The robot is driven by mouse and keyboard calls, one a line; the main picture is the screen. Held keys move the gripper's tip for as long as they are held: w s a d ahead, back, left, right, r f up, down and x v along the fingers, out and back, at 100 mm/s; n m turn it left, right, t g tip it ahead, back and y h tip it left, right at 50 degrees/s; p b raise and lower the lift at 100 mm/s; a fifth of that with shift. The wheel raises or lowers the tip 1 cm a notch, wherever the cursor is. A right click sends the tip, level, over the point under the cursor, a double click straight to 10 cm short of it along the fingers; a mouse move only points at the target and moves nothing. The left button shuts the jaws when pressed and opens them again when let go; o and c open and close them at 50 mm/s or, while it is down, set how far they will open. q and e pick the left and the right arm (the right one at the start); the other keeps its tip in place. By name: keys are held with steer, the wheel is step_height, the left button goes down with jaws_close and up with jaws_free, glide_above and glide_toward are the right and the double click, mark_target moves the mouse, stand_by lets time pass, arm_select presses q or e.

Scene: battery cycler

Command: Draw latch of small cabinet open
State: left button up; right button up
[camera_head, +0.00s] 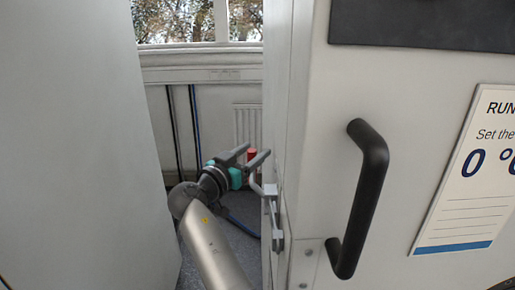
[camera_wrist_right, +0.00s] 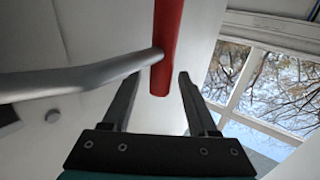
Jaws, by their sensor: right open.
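The latch (camera_head: 272,215) is a grey metal fitting on the narrow side face of the pale cabinet (camera_head: 312,150). A bent metal rod rises from it to a red grip (camera_head: 253,153). My right gripper (camera_head: 257,153) is open at the red grip, which it partly hides. In the right wrist view, the red grip (camera_wrist_right: 165,45) and the latch rod (camera_wrist_right: 80,78) show, with the lower end of the grip between the two open fingers (camera_wrist_right: 160,77). The fingers do not look closed on it; contact cannot be told. My left gripper is not in view.
A black handle (camera_head: 360,200) and a sign (camera_head: 470,190) are on the cabinet's front, right of the latch. A large pale panel (camera_head: 75,140) stands at left. My arm is in the narrow gap between. A window (camera_head: 195,20) and radiator (camera_head: 247,122) are behind.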

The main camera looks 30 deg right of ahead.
steer(key=shift+a, duration=0.1)
steer(key=shift+c, duration=0.5)
jaws_close()
steer(key=shift+r, duration=0.1)
stand_by(0.7)
